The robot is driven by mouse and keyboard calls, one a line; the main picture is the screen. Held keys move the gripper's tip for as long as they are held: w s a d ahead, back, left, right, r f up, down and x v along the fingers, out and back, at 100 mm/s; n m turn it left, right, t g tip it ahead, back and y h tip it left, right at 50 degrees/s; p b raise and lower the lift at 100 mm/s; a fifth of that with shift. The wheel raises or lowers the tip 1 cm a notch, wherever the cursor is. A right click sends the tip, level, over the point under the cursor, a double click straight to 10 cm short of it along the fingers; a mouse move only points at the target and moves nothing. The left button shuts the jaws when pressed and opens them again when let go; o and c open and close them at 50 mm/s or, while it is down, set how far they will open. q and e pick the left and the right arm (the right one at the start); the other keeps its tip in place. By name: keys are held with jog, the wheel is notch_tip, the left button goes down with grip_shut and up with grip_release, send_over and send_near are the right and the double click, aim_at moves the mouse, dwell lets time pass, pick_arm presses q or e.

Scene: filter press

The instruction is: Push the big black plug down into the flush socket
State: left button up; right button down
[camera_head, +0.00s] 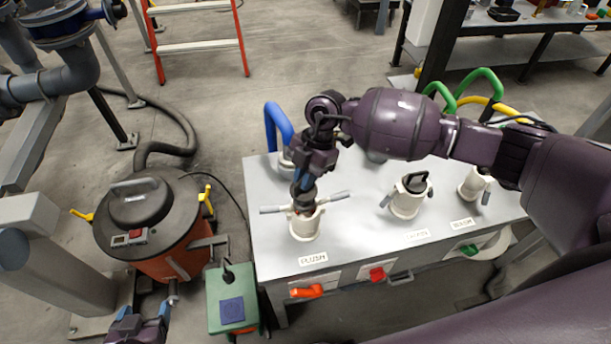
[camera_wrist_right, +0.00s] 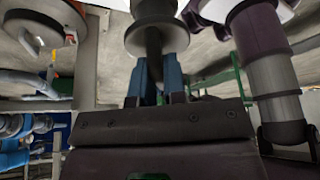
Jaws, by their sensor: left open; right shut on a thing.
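The big black plug (camera_head: 304,199) is upright at the mouth of the white flush socket (camera_head: 305,226), behind the "FLUSH" label. Its lower end is hidden by the rim, so I cannot tell how deep it sits. The socket's two grey side levers stick outward. My right gripper (camera_head: 303,182) is shut on the plug from above. In the right wrist view, the blue fingers (camera_wrist_right: 157,82) close around a dark stem, with a wide round body beyond. My left gripper (camera_head: 146,318) is open and empty at the bottom left, away from the bench.
The grey bench (camera_head: 350,250) carries a second white socket (camera_head: 408,202) with a black handled plug and a third socket (camera_head: 472,184). Blue (camera_head: 278,124), green and yellow hoses rise behind. An orange-black drum (camera_head: 138,220) and a green box (camera_head: 232,297) stand left of the bench.

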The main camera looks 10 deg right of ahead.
jog(key=shift+s+d+p, duration=0.1)
jog(key=shift+p, duration=0.25)
dwell(0.3)
dwell(0.5)
jog(key=shift+f+b, duration=0.3)
jog(key=shift+f, duration=0.55)
jog(key=shift+f+b, duration=0.3)
jog(key=shift+f, duration=0.55)
dwell(0.6)
jog(key=c, duration=1.1)
grip_release()
jog(key=v, duration=1.1)
jog(key=shift+f, duration=0.1)
